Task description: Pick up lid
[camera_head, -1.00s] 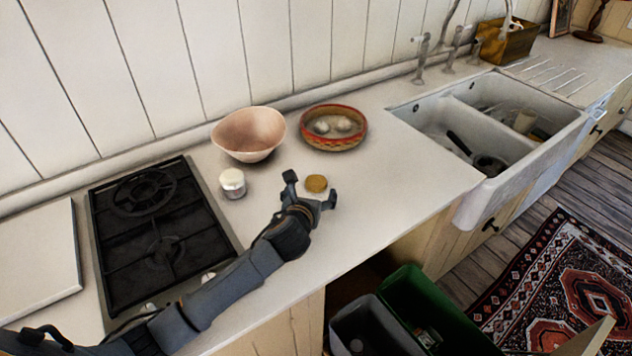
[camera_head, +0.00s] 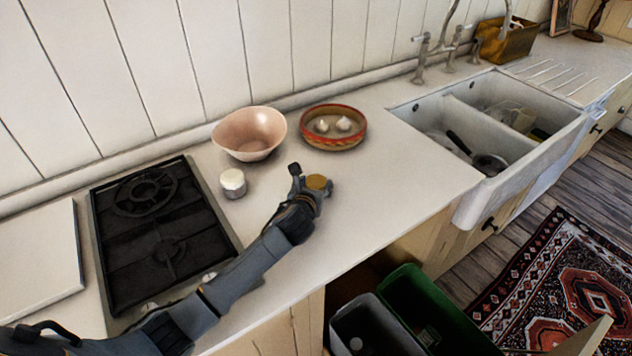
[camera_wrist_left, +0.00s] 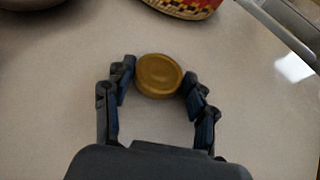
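The lid (camera_head: 318,182) is a small, round, gold-brown disc at the middle of the counter. In the left wrist view the lid (camera_wrist_left: 159,74) sits between the fingertips, with a finger against either side. My left gripper (camera_head: 310,183) is shut on the lid; it also shows in the left wrist view (camera_wrist_left: 157,76). I cannot tell whether the lid touches the counter or is slightly raised. My right gripper is not in view.
A small white jar (camera_head: 233,183) stands left of the gripper. A pink bowl (camera_head: 250,135) and a patterned bowl (camera_head: 333,144) with pale bulbs stand behind. A black hob (camera_head: 155,245) is left, a double sink (camera_head: 470,190) right. The counter (camera_head: 400,195) right of the lid is clear.

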